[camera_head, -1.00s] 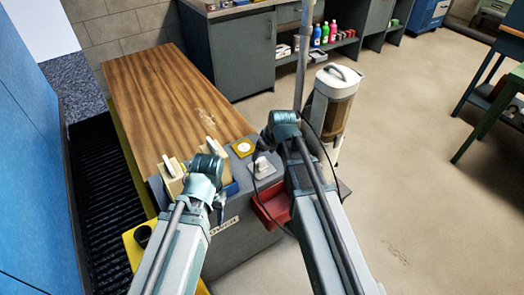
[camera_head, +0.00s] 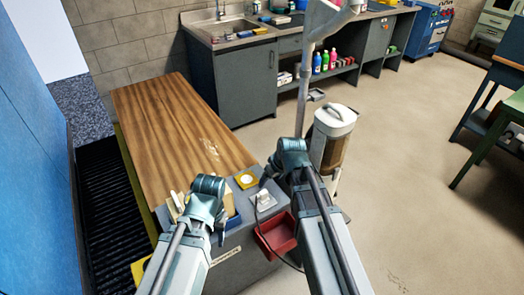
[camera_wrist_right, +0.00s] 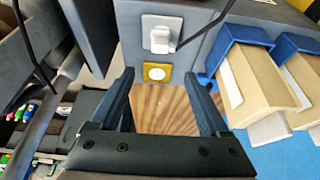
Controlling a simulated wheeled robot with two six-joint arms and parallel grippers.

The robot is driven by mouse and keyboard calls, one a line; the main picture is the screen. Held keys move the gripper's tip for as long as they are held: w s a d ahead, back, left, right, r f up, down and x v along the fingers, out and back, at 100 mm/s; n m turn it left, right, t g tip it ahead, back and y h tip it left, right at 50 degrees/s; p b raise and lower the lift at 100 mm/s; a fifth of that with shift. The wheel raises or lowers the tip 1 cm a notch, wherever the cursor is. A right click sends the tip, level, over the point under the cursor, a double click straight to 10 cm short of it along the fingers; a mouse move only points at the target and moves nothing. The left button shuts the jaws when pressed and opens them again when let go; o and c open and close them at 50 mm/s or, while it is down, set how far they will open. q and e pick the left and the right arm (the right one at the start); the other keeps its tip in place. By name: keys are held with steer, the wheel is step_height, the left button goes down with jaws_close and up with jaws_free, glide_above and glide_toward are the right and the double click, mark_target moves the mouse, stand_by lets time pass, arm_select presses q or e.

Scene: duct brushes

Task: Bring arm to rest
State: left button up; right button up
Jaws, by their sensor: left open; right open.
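My left gripper (camera_head: 207,196) is at the end of the arm coming in from the left, over the near end of the bench; its fingers are hidden from the head. My right gripper (camera_head: 291,158) is to its right, in front of the vacuum-like canister. In the right wrist view the right jaws (camera_wrist_right: 160,82) are spread apart with nothing between them. Beyond them are a white switch-like fitting (camera_wrist_right: 161,34) and a yellow square (camera_wrist_right: 157,72) with a white disc. Beige blocks in blue holders (camera_wrist_right: 252,84) are to the right of these jaws.
The wood-topped bench (camera_head: 165,125) runs away to the back left. A red bin (camera_head: 277,234) hangs on its near side. The canister (camera_head: 333,135) and a grey pole (camera_head: 304,85) stand beyond my right arm. Open floor (camera_head: 420,180) lies to the right.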

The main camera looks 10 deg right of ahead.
steer(key=s+a+r+g+h+p, duration=0.1)
steer(key=s+a+p, duration=0.1)
steer(key=s, duration=0.4)
steer(key=s+a+r+g+h+p, duration=0.1)
steer(key=s+a+r+g+p, duration=0.1)
steer(key=s+a, duration=0.2)
steer(key=s+a+r+g+h+p, duration=0.1)
steer(key=s+a+p, duration=0.1)
steer(key=s, duration=0.6)
steer(key=shift+a+r+m+g, duration=0.3)
steer(key=shift+a, duration=0.3)
